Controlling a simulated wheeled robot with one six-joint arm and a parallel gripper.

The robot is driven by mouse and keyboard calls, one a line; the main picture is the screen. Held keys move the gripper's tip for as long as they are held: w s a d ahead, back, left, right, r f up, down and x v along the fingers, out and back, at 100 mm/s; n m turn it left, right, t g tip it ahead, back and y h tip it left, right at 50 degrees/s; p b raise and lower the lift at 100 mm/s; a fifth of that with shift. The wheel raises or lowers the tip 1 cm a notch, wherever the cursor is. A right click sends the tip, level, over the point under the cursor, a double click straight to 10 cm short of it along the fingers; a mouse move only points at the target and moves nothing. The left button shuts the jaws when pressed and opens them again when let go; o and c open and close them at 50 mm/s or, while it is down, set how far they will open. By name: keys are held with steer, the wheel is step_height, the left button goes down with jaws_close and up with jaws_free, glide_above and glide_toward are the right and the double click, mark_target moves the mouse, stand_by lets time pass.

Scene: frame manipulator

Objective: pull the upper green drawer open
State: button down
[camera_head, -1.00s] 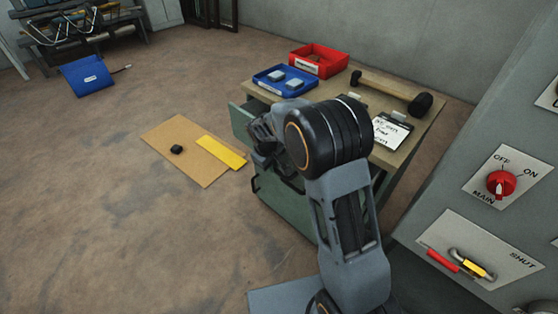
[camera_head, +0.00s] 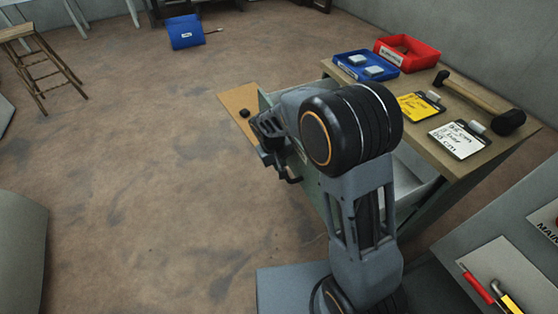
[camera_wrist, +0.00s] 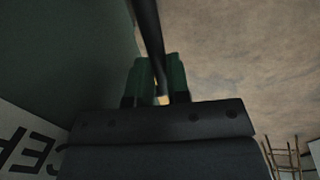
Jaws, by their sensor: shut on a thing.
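The upper green drawer stands pulled out of the green cabinet (camera_head: 440,205). Its pale inside (camera_head: 412,168) shows to the right of my arm, and a corner of its front (camera_head: 265,101) shows to the left. My gripper (camera_head: 268,142) is at the drawer front, partly covered by my own arm in the head view. In the wrist view my gripper (camera_wrist: 158,88) is shut on the dark bar handle (camera_wrist: 148,28), and the green drawer front (camera_wrist: 60,60) fills the left side. How the fingers meet the handle is partly hidden.
On the cabinet top are a blue tray (camera_head: 351,67), a red tray (camera_head: 423,56), a mallet (camera_head: 478,100) and two clipboards. A grey panel (camera_head: 465,248) stands close at the right. The floor (camera_head: 150,170) to the left is clear; a stool (camera_head: 35,58) stands far left.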

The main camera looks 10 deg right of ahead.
steer(key=shift+s+a, duration=0.15)
steer(key=c, duration=1.1)
jaws_free()
steer(key=shift+r, duration=0.1)
step_height(320, 180, up, 13)
steer(key=a+p, duration=0.2)
steer(key=shift+s+a+r+p, duration=0.2)
steer(key=shift+s+a+p, duration=0.1)
steer(key=shift+s+p, duration=0.05)
